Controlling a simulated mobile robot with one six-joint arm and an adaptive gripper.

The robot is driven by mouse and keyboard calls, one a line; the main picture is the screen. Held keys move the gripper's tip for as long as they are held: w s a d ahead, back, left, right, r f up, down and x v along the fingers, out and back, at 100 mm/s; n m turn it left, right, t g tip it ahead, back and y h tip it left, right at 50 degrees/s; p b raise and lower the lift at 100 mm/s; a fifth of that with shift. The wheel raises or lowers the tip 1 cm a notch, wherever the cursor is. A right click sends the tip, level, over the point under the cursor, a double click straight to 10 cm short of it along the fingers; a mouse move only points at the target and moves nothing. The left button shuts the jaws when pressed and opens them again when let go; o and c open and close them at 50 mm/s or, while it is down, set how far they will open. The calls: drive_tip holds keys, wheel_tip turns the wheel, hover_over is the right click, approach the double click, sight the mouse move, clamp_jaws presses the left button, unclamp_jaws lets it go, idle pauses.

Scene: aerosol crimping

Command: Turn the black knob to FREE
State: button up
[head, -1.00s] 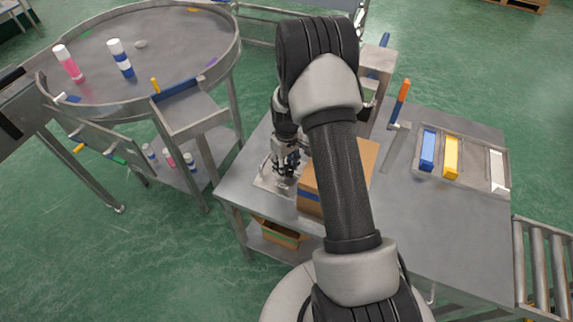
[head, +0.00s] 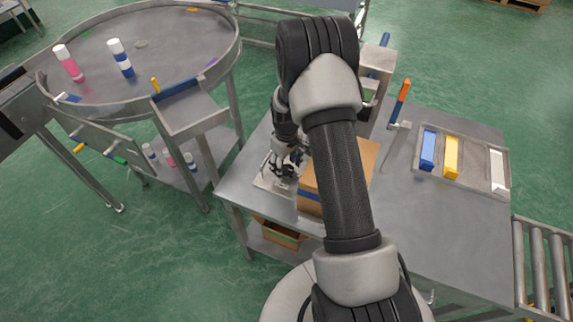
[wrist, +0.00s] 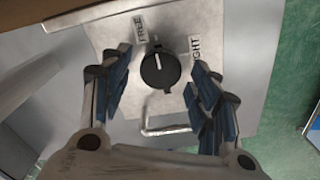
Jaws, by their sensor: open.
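The black round knob (wrist: 160,70) sits on a pale metal plate (wrist: 222,25) in the wrist view. Its white mark points toward the top of the picture, between the two labels and leaning slightly to the FREE side. The FREE label (wrist: 139,29) is above left of the knob. A second label (wrist: 196,49), partly hidden by the right finger, reads "GHT". My gripper (wrist: 158,62) is open, with one blue-padded finger on each side of the knob and a gap to both. In the head view, my gripper (head: 286,160) is low over the plate and hides the knob.
A bent metal handle (wrist: 166,130) lies below the knob in the wrist view. A cardboard box (head: 310,196) stands close to the right of my gripper. A lever with an orange grip (head: 402,90) and a tray of coloured blocks (head: 472,182) are farther right.

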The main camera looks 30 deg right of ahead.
drive_tip(key=shift+r, duration=0.1)
wheel_tip(320, 180, up, 12)
idle(0.5)
wheel_tip(320, 180, up, 10)
drive_tip(key=t, duration=0.1)
hover_over(287, 168)
drive_tip(key=s+a, duration=0.3)
drive_tip(key=a, duration=0.1)
drive_tip(key=s+a+r+m+t, duration=0.1)
drive_tip(key=s+a+r, duration=0.4)
drive_tip(key=s+r, duration=0.3)
drive_tip(key=s+a+r+t, duration=0.1)
drive_tip(key=s+a+r, duration=0.1)
drive_tip(key=s, duration=0.5)
drive_tip(key=s+a+r+m+t, duration=0.1)
drive_tip(key=s+a+r, duration=0.1)
drive_tip(key=s, duration=0.6)
drive_tip(key=shift+a+r+m+t, duration=0.2)
drive_tip(key=shift+a+m+t, duration=0.1)
drive_tip(key=shift+a, duration=0.55)
drive_tip(key=shift+s, duration=0.1)
